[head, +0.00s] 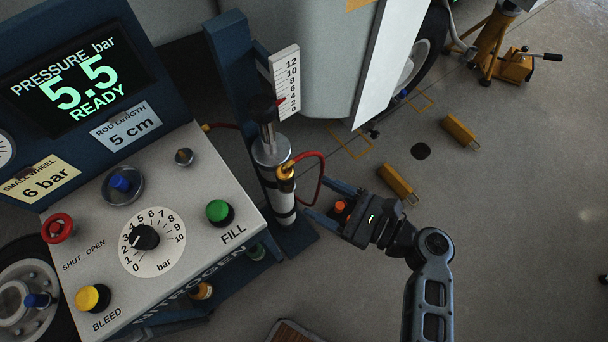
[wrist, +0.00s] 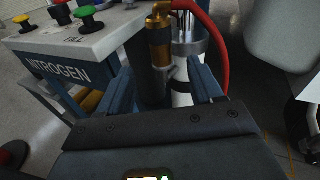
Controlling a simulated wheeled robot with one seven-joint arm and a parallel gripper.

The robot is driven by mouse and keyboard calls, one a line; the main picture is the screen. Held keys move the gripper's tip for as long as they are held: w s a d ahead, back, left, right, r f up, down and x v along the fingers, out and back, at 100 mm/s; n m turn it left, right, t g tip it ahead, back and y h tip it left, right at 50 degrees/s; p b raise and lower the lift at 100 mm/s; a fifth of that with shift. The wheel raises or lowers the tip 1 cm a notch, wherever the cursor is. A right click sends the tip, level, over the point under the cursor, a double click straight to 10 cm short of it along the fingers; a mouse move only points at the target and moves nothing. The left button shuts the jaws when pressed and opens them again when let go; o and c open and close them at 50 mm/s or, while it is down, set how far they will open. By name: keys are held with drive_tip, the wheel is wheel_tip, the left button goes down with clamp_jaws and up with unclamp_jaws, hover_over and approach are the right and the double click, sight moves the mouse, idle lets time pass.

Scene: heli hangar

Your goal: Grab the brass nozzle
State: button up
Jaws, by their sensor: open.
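The brass nozzle (head: 286,173) hangs upright on the white and silver cylinder (head: 272,150), with a red hose (head: 318,158) looping from its top. In the wrist view the nozzle (wrist: 160,45) shows beyond my fingertips, roughly in line with the gap between them, its dark lower part reaching down into that gap. My gripper (head: 317,198) comes from the right in the head view, with its fingers pointing left toward the cylinder. In the wrist view my gripper (wrist: 163,88) is open, one blue finger on each side. I cannot tell whether either finger touches anything.
A nitrogen console (head: 190,235) with knobs and buttons stands close on the left. A blue post with a scale (head: 285,80) rises behind the cylinder. Yellow chocks (head: 397,184) and a yellow jack (head: 495,50) are on the floor to the right. The floor at lower right is clear.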

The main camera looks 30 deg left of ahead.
sight(293, 177)
drive_tip(key=shift+g+y, duration=0.5)
drive_tip(key=shift+a+r+p, duration=0.1)
drive_tip(key=shift+a+r, duration=0.3)
drive_tip(key=shift+a, duration=1.1)
drive_tip(key=shift+a+r+p, duration=0.1)
drive_tip(key=shift+a+r, duration=0.25)
drive_tip(key=shift+a, duration=1.2)
drive_tip(key=shift+a+r+p, duration=0.1)
drive_tip(key=shift+a+r, duration=0.3)
drive_tip(key=shift+a, duration=1.1)
drive_tip(key=shift+c, duration=0.4)
drive_tip(key=c, duration=1.1)
